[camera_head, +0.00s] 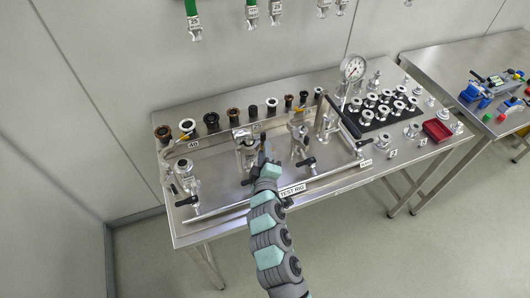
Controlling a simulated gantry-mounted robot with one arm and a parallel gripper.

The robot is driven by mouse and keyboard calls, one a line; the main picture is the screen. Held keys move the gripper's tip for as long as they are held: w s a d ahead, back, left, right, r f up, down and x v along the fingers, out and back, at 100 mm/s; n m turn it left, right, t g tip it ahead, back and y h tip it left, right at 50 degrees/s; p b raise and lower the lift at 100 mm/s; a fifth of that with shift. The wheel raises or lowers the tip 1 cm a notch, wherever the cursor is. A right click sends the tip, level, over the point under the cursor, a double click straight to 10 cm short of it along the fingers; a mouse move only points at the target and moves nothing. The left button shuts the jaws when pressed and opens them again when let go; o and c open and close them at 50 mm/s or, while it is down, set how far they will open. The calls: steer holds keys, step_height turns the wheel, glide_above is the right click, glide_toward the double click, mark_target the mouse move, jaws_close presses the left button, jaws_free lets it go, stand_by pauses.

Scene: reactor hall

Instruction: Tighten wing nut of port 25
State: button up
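My gripper (262,155) is at the middle of the test rig, beside the middle port fitting (247,153). It partly covers that fitting, and I cannot tell whether its fingers touch it or are open. A small label (256,128) stands just behind this fitting, but its number is too small to read surely. Other fittings stand at the left (185,175) and right (299,132) of the rig; a label reading 40 (194,143) is behind the left one.
The steel table (215,229) carries a row of round fittings at the back, a pressure gauge (352,69), a black mat (372,124) and a red tray (437,131) at right. A black lever (343,117) rises beside the rig.

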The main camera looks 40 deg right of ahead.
steer(key=shift+o, duration=0.6)
steer(key=shift+s+a, duration=0.1)
steer(key=shift+s, duration=0.05)
steer(key=b+v, duration=0.1)
steer(key=v, duration=0.9)
steer(key=shift+s, duration=0.25)
steer(key=shift+a, duration=0.15)
